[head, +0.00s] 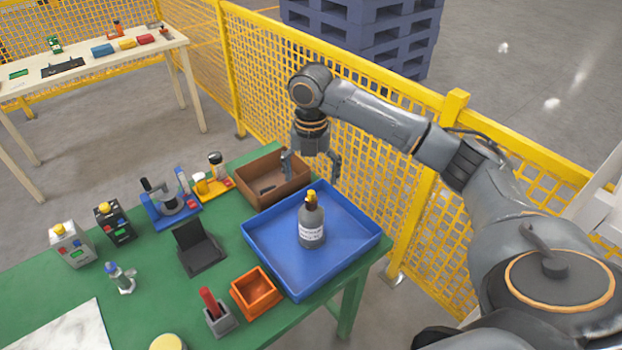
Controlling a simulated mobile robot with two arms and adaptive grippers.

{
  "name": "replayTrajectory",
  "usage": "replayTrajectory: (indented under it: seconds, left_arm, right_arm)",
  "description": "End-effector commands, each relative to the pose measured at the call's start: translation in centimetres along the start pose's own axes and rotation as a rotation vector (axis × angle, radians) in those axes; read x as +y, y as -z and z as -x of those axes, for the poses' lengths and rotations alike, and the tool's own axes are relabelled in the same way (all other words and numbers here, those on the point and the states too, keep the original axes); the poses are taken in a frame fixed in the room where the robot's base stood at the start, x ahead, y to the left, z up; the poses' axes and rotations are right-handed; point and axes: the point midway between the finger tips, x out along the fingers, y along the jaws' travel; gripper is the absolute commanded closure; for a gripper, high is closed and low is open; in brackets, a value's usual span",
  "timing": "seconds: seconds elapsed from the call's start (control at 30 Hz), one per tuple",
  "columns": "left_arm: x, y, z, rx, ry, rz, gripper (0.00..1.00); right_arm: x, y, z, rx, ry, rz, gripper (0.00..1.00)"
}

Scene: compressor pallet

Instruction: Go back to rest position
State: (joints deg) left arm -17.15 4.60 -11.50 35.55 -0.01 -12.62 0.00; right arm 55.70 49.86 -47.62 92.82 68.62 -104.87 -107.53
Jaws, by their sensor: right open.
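My right gripper (312,165) hangs pointing down over the far edge of the green table, above and behind the blue tray. Its fingers are apart and nothing is between them. One finger is in front of the brown box (273,180). The other finger is to the right of the box, against the yellow fence. A grey bottle (311,222) with a yellow top and a white label stands upright in the blue tray (272,262), apart from the gripper. My left gripper is not in view.
The green table (150,290) also holds an orange bin (255,292), a black stand (198,247), a red-handled item in a grey holder (216,311) and several small devices. A yellow mesh fence (385,195) runs close behind my right arm. A wooden table (90,66) stands back left.

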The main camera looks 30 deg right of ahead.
Motion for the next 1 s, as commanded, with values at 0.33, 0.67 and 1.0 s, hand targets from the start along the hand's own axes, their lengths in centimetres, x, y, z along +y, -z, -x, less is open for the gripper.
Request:
replayTrajectory:
  seconds: [0.33,0.67,1.0]
  left_arm:
    - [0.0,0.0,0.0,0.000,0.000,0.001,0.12]
    - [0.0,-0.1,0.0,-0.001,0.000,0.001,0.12]
    - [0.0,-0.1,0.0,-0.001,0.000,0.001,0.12]
  right_arm:
    - [0.0,0.0,-0.1,0.000,0.000,0.000,0.15]
    - [3.3,6.9,-7.1,0.004,-0.045,-0.183,0.15]
    - [5.0,20.1,-14.4,0.106,-0.242,-0.869,0.15]
